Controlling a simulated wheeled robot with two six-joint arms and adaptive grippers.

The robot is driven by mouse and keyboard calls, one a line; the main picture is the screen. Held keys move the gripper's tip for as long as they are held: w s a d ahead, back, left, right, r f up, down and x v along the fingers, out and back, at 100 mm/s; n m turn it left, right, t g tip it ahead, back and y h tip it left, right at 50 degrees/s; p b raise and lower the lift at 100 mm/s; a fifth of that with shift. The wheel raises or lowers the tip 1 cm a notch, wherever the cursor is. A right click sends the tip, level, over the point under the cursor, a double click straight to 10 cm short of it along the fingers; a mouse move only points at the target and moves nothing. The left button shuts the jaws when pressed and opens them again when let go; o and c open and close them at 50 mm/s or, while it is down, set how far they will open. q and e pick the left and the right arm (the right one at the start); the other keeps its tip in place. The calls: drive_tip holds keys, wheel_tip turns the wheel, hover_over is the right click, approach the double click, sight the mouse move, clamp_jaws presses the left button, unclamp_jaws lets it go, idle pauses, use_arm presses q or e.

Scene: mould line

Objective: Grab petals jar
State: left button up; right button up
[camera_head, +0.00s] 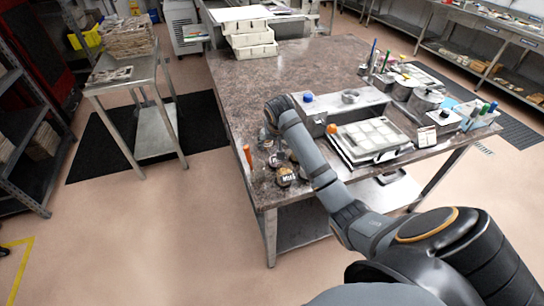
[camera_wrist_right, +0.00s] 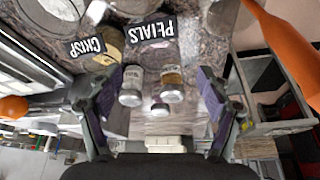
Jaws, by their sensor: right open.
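The petals jar shows in the right wrist view by its black label with white letters (camera_wrist_right: 150,29), at the top middle, beyond my fingertips. Most of its body is cut off or hard to make out. In the head view, a dark jar with a lettered label (camera_head: 285,176) stands near the table's front left corner; I cannot read it. My right gripper (camera_wrist_right: 158,80) is open, its two fingers apart with no jar gripped. In the head view it is mostly hidden at the end of the arm, above the small jars. My left gripper is not in view.
A black-labelled jar (camera_wrist_right: 90,46) stands left of the petals label. Two small bottles (camera_wrist_right: 132,86) (camera_wrist_right: 172,84) show between the fingers. An orange upright handle (camera_head: 248,156) is near the table edge. A tray of pale blocks (camera_head: 372,137) lies right.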

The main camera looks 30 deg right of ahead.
drive_tip(key=x, duration=0.3)
drive_tip(key=shift+f+p, duration=0.35)
drive_tip(key=shift+f, duration=0.1)
drive_tip(key=shift+p+x, duration=0.3)
drive_tip(key=shift+x, duration=0.5)
drive_tip(key=p+x, duration=0.1)
drive_tip(key=x, duration=0.2)
drive_tip(key=shift+d+f, duration=0.1)
drive_tip(key=shift+f, duration=0.25)
drive_tip(key=shift+w+f, duration=0.2)
drive_tip(key=shift+f, duration=0.15)
drive_tip(key=c, duration=0.4)
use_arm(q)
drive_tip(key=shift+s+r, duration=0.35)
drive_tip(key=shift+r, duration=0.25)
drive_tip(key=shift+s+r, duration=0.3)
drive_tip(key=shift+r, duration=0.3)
use_arm(e)
drive_tip(key=shift+r, duration=0.1)
drive_tip(key=c, duration=0.9)
